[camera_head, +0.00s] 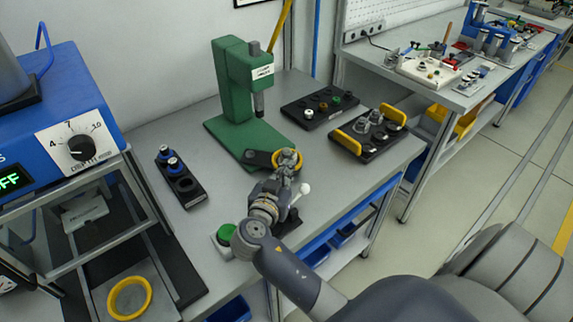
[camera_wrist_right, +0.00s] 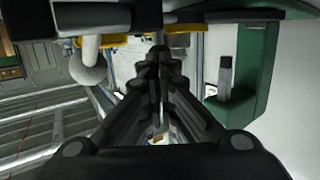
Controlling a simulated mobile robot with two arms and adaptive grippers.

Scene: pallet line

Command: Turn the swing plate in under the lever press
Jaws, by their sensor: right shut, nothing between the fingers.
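The green lever press (camera_head: 232,75) stands on its green base (camera_head: 222,128), with its yellow lever (camera_head: 280,28) raised. It also shows in the right wrist view (camera_wrist_right: 252,85), with its grey ram (camera_wrist_right: 225,75). The dark swing plate (camera_head: 257,158) lies at the base's front right corner, out to the side of the ram. A yellow ring (camera_head: 292,154) sits at its outer end, partly hidden by my gripper. My right gripper (camera_head: 286,172) is shut and empty beside this ring; touching or apart, I cannot tell. My left gripper is out of view.
A white ball knob (camera_head: 305,188) is just right of my gripper and shows in the wrist view (camera_wrist_right: 87,68). A green button (camera_head: 226,233) is at the front edge. Black trays (camera_head: 320,106) and a yellow-handled tray (camera_head: 372,152) stand right; a black holder (camera_head: 186,190) stands left.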

